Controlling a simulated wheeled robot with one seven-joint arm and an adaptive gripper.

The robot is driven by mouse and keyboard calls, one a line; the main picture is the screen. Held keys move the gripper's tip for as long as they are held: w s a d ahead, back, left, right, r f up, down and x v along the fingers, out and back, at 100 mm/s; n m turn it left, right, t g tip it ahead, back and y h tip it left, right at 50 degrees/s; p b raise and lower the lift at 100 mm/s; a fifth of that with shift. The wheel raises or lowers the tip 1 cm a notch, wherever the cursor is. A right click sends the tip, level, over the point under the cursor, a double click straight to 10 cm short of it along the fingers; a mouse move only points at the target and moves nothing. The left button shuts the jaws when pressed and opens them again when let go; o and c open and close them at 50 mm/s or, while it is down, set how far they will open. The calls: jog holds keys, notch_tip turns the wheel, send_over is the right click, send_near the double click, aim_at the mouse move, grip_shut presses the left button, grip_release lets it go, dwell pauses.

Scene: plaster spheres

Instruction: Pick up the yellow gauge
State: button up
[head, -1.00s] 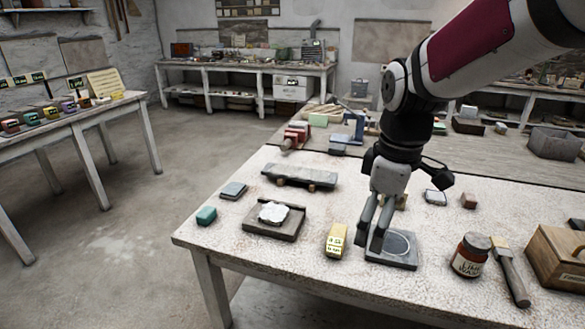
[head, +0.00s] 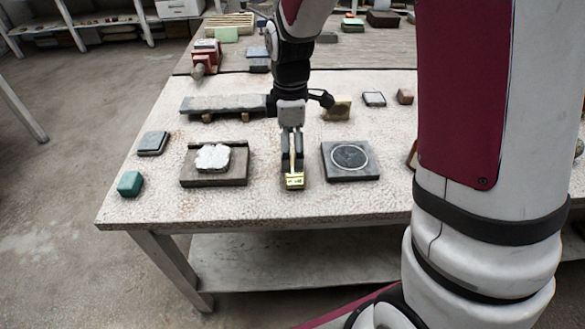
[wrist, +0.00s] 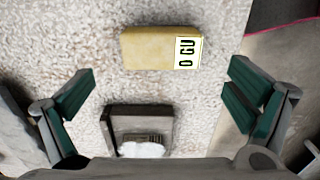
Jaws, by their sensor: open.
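The yellow gauge (head: 294,182), a small block with a black-lettered pale label, lies on the speckled white table (head: 140,205). In the head view my gripper (head: 291,158) is right over it, and the fingers hide part of it. In the wrist view the gauge (wrist: 147,48) lies whole, above the line between the fingertips. My gripper (wrist: 160,93) is open there, with its green-padded fingers wide apart and nothing between them. I cannot tell the exact height of the fingertips over the table.
Left of the gauge is a dark tray (head: 186,181) with a white plaster lump (head: 213,157). Right of it is a dark slab with a ring (head: 350,163). A green block (head: 130,183) lies near the left edge. A grey slab on supports (head: 222,104) lies behind.

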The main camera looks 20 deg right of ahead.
jog(key=shift+s+d+f, duration=0.1)
jog(key=shift+d+f, duration=0.1)
jog(key=shift+f, duration=1.45)
jog(key=shift+s+d+f, duration=0.1)
jog(key=shift+d+f, duration=0.05)
jog(key=shift+f, duration=1.45)
jog(key=c, duration=1.4)
